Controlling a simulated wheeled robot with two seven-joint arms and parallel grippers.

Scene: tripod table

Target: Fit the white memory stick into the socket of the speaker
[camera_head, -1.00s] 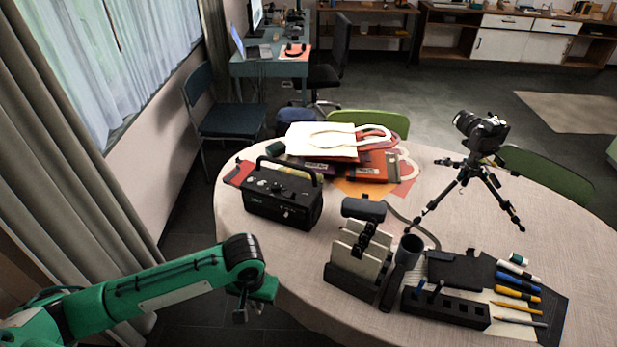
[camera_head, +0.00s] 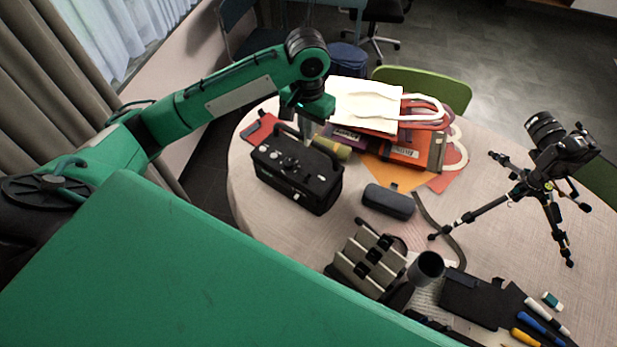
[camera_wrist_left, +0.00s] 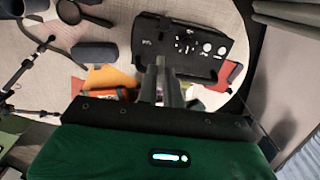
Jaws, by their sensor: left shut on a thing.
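The speaker (camera_head: 299,174) is a black box with a carry handle, standing on the left part of the round table; it also shows in the left wrist view (camera_wrist_left: 185,42), with knobs and round sockets on its face. My left gripper (camera_head: 306,132) points down above the speaker's back edge. In the left wrist view its fingers (camera_wrist_left: 162,66) reach towards the speaker's handle side. They are shut on a small pale thing at the tips, the white memory stick (camera_wrist_left: 160,61), mostly hidden by the fingers. I cannot tell whether it touches the speaker. My right gripper is not in view.
White and red bags (camera_head: 365,105) lie close to the right of my left gripper.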

